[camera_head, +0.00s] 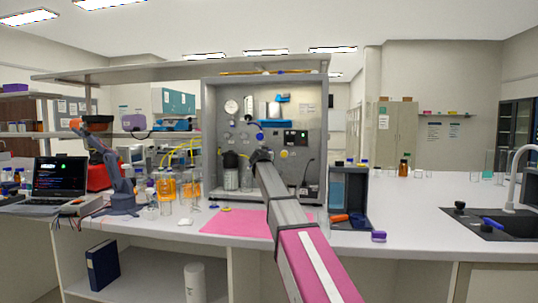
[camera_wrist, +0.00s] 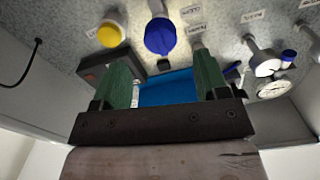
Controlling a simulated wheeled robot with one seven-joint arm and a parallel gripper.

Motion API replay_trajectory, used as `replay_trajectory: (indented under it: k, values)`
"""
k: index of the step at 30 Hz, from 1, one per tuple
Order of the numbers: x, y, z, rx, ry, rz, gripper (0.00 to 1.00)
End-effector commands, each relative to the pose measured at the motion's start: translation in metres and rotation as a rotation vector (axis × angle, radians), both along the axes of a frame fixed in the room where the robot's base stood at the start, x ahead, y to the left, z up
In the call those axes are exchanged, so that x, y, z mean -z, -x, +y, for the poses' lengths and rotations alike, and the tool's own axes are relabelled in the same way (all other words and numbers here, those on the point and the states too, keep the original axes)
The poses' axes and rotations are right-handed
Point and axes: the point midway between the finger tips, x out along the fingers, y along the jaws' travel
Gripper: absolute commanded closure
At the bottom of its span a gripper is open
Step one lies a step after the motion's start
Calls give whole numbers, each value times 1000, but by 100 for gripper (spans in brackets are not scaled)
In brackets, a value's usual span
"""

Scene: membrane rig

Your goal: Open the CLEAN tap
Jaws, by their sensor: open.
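The metal rig panel (camera_head: 229,93) stands at the back of the bench, with knobs, gauges and small labels. In the wrist view a round blue tap knob (camera_wrist: 160,36) sticks out from the panel. A small tag beside it is too tilted and small to read surely as CLEAN. My gripper (camera_wrist: 162,60) is open and empty. Its two green fingers point at the panel, and the blue knob shows just beyond and between their tips; I cannot tell whether they touch it. In the head view my arm hides much of the lower panel and the gripper's fingers.
A yellow knob (camera_wrist: 110,34) sits left of the blue one in the wrist view, and a round gauge (camera_wrist: 274,88) to the right. A dark box (camera_wrist: 97,68) is close to the left finger. A pink mat (camera_head: 225,222) lies on the bench before the rig.

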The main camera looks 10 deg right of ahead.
Motion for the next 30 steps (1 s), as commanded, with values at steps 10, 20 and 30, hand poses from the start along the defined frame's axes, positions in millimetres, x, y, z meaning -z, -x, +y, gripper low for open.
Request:
replay_trajectory:
  k: [10,20,30]
  values:
    - [-1,-60,-18,0,0,0,32]
    - [0,-69,-22,-1,0,0,32]
    - [0,-69,-22,-1,0,0,82]
